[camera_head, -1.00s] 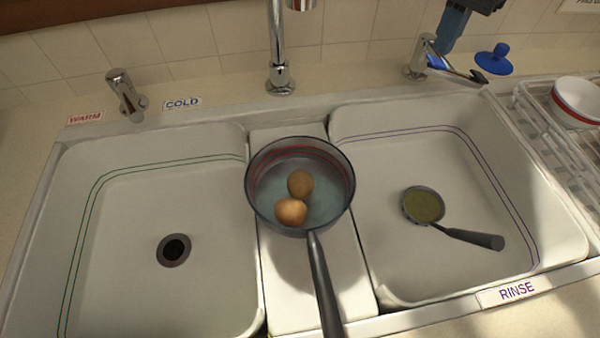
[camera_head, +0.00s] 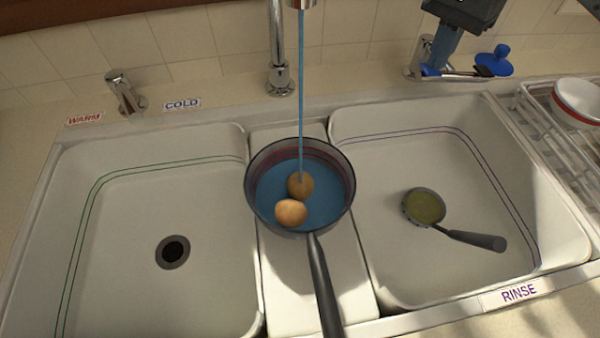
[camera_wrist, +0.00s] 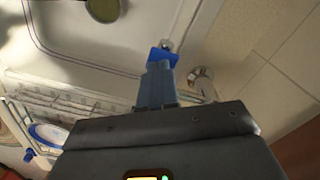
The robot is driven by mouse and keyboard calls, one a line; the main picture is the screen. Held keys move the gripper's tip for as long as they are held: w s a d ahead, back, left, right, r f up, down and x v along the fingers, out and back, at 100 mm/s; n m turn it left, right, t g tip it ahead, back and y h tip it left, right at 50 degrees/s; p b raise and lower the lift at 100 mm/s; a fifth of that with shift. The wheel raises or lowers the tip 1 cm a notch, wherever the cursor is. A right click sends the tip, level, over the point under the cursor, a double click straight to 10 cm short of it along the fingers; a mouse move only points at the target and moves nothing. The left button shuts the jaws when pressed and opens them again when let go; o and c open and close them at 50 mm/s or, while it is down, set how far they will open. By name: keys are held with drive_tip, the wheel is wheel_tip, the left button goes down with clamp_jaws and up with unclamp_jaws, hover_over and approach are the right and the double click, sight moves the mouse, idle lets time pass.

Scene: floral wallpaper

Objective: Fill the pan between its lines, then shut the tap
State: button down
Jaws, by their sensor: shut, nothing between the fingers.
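The pan (camera_head: 252,205) stands on the ledge between the two basins, handle toward the front. It holds blue water (camera_head: 325,195) and two round brown items. Red lines (camera_head: 300,153) show on its far inner wall, and the water surface appears just below them. A thin stream (camera_head: 301,90) runs from the tall tap (camera_head: 279,60) into the pan. The tap lever's chrome base (camera_head: 415,70) is at the back right, partly hidden by my gripper. My gripper (camera_head: 431,70) is shut and empty beside the lever; its blue tips also show in the wrist view (camera_wrist: 164,57).
The left basin (camera_head: 120,230) is empty with a drain. The right basin (camera_head: 385,255) holds a small strainer (camera_head: 424,206) with a dark handle. A dish rack (camera_head: 535,115) with a bowl (camera_head: 580,98) stands at the right.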

drive_tip(key=shift+r+p, duration=1.7)
drive_tip(key=shift+p, duration=0.5)
drive_tip(key=p, duration=0.2)
hover_over(488, 70)
drive_tip(key=shift+a+f, duration=0.1)
drive_tip(key=shift+a, duration=0.2)
drive_tip(key=shift+d, duration=0.35)
drive_tip(key=shift+f, duration=0.1)
drive_tip(key=shift+f+b, duration=0.4)
drive_tip(key=shift+f, duration=1.8)
drive_tip(key=shift+r, duration=0.1)
idle(2.0)
